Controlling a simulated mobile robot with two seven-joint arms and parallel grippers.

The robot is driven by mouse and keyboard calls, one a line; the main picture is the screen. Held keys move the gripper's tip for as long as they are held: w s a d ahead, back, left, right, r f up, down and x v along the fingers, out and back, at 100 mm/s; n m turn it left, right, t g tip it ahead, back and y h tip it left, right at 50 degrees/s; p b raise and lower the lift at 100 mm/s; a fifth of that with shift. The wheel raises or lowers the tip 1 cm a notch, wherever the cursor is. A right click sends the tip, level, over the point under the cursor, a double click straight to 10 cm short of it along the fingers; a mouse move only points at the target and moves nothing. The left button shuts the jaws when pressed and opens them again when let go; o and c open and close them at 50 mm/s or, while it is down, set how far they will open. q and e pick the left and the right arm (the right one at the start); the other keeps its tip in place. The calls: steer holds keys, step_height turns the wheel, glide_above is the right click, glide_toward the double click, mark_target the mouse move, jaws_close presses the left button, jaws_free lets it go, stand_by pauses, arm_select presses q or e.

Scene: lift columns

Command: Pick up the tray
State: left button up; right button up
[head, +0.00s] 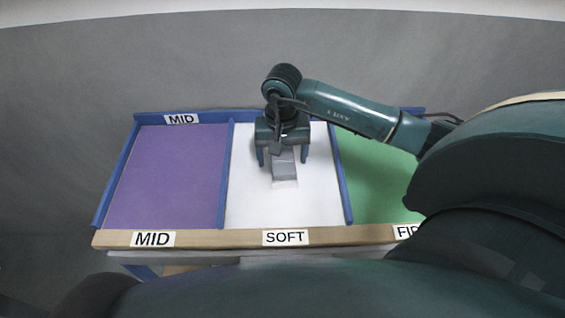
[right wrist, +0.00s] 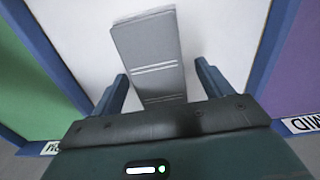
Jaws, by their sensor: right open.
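A grey, narrow, box-like piece (head: 285,167) lies in the white compartment marked SOFT; nothing else in view looks like a separate tray. It also shows in the right wrist view (right wrist: 148,50), with two pale lines across its near part. My right gripper (head: 283,155) is over this compartment, pointing down. Its two fingers (right wrist: 162,84) are open, one on each side of the grey piece, with gaps visible on both sides. My gripper body hides part of the piece. My left gripper is not in view.
Blue dividers (head: 224,175) separate the purple compartment (head: 165,175), marked MID, the white one (head: 320,200) and the green one (head: 370,180), partly hidden by my right arm. A wooden front edge (head: 210,238) carries labels. The purple compartment is empty.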

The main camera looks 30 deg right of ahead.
steer(key=c, duration=1.1)
steer(key=shift+r, duration=0.1)
